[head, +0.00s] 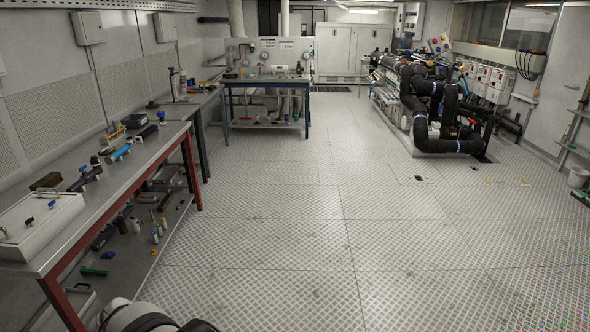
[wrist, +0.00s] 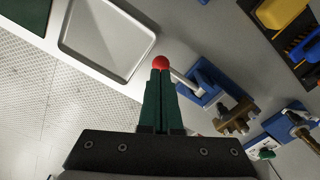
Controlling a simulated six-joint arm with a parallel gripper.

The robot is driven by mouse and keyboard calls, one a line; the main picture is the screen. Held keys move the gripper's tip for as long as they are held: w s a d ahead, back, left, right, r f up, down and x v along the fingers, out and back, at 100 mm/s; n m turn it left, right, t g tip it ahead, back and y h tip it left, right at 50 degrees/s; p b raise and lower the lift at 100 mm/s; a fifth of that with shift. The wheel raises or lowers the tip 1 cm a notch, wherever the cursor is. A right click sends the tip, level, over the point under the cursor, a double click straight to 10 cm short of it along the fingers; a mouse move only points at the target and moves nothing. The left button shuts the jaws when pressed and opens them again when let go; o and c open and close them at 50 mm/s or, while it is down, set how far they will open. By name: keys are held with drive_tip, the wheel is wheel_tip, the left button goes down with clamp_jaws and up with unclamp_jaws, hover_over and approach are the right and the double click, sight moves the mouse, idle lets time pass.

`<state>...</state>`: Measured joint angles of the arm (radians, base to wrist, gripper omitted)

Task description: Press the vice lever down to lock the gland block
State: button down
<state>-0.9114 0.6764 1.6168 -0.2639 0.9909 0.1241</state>
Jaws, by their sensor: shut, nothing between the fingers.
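My gripper (wrist: 161,76) is shut and empty, its two green fingers together in the middle of the wrist view. The red ball knob (wrist: 161,62) of the vice lever shows right at the fingertips; I cannot tell whether they touch it. The pale lever rod (wrist: 183,81) runs from beside the knob to the blue vice (wrist: 204,88) on the right, partly hidden by the fingers. A brown, brass-like block (wrist: 238,116), apparently the gland block, sits at the vice. In the head view I cannot make out the vice, and my gripper does not show.
In the wrist view, a white tray (wrist: 66,42) lies at upper left beside the bench edge. Another blue fixture (wrist: 287,121) with a brass-like part stands at right. A dark tray (wrist: 288,60) with yellow and blue items is at upper right. In the head view, the floor (head: 290,250) is clear.

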wheel_tip(320, 180, up, 6)
idle(0.6)
drive_tip(key=shift+d+r, duration=0.1)
drive_tip(key=s+d+r+m, duration=0.1)
drive_tip(key=d+r+m, duration=0.25)
drive_tip(key=d, duration=0.75)
drive_tip(key=s+d+r+m, duration=0.25)
drive_tip(key=d+r, duration=0.25)
drive_tip(key=d, duration=0.7)
drive_tip(key=s+d+f+m+y, duration=0.1)
drive_tip(key=s+d+m, duration=0.4)
drive_tip(key=s+d, duration=0.3)
drive_tip(key=s, duration=0.2)
drive_tip(key=shift+s+d+f+m+y, duration=0.15)
drive_tip(key=shift+s+f+m+y, duration=0.15)
drive_tip(key=shift+s+y, duration=0.1)
drive_tip(key=shift+w, duration=0.1)
